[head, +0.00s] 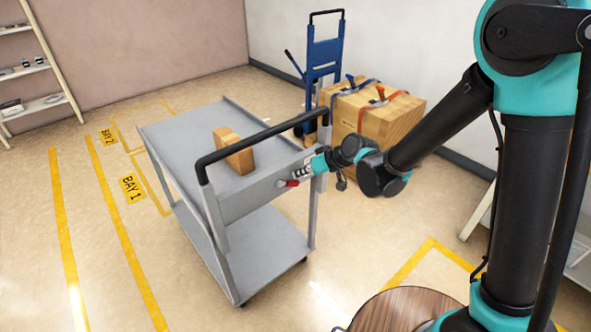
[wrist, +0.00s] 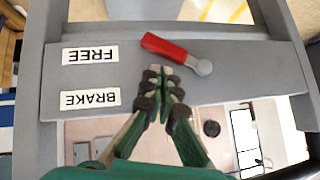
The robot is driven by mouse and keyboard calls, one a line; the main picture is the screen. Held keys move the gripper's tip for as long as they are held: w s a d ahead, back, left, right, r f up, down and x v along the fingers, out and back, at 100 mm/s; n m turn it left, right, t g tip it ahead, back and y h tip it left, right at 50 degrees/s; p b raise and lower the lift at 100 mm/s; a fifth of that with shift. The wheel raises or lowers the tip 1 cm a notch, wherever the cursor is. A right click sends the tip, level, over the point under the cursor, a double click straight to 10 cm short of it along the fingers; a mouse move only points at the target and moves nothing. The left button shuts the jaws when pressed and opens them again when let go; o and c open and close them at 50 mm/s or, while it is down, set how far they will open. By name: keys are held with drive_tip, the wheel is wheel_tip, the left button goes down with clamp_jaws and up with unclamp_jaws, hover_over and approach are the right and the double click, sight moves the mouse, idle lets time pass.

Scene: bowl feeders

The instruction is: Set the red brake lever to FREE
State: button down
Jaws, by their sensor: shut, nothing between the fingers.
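The red brake lever (wrist: 165,47) is on the grey end panel of the cart in the wrist view, with its grey pivot (wrist: 203,67) at its right end. Its red handle points left and slightly up, its tip at about the height of the FREE label (wrist: 90,54) or a little above. The BRAKE label (wrist: 90,98) sits below FREE; both read upside down. My gripper (wrist: 164,80) is shut and empty just below the handle; I cannot tell if it touches. In the head view the lever (head: 291,183) shows beside my gripper (head: 302,173).
The grey cart (head: 185,122) carries a wooden block (head: 234,152) and has a black push handle (head: 262,136) above the panel. A blue hand truck (head: 324,55) and a strapped wooden crate (head: 375,118) stand behind. The floor left of the cart is clear.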

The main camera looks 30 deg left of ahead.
drive_tip(key=shift+s, duration=0.1)
drive_tip(key=shift+s+a+r, duration=0.25)
drive_tip(key=shift+s+r, duration=0.05)
drive_tip(key=shift+s, duration=0.25)
